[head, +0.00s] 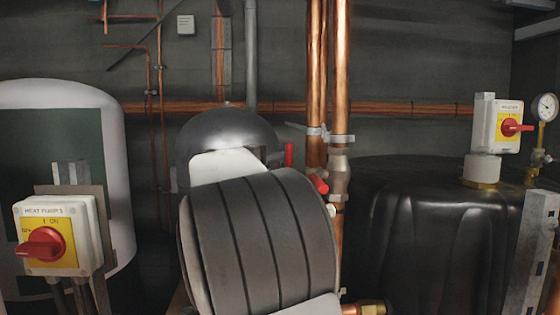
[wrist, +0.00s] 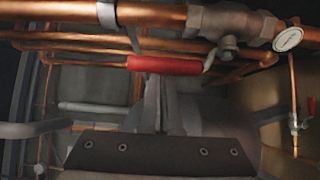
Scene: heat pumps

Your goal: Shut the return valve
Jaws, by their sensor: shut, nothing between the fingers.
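In the wrist view a valve with a red lever handle (wrist: 166,64) sits under a horizontal copper pipe (wrist: 150,14). The lever lies roughly along the pipe, and its grey pivot (wrist: 228,48) is at the right end. My gripper (wrist: 160,90) is shut and empty, its fingertips just below the red handle in the picture. I cannot tell whether they touch it. In the head view two red handles, an upper one (head: 288,155) and a lower one (head: 318,183), show by the vertical copper pipes. No label marks which valve is the return valve. My arm hides my gripper there.
A round white-faced dial (wrist: 288,39) hangs right of the valve. In the head view a heat pump switch box (head: 58,237) stands at left, and another switch box (head: 497,125) and a gauge (head: 545,107) are at right. A black tank (head: 430,230) fills the right.

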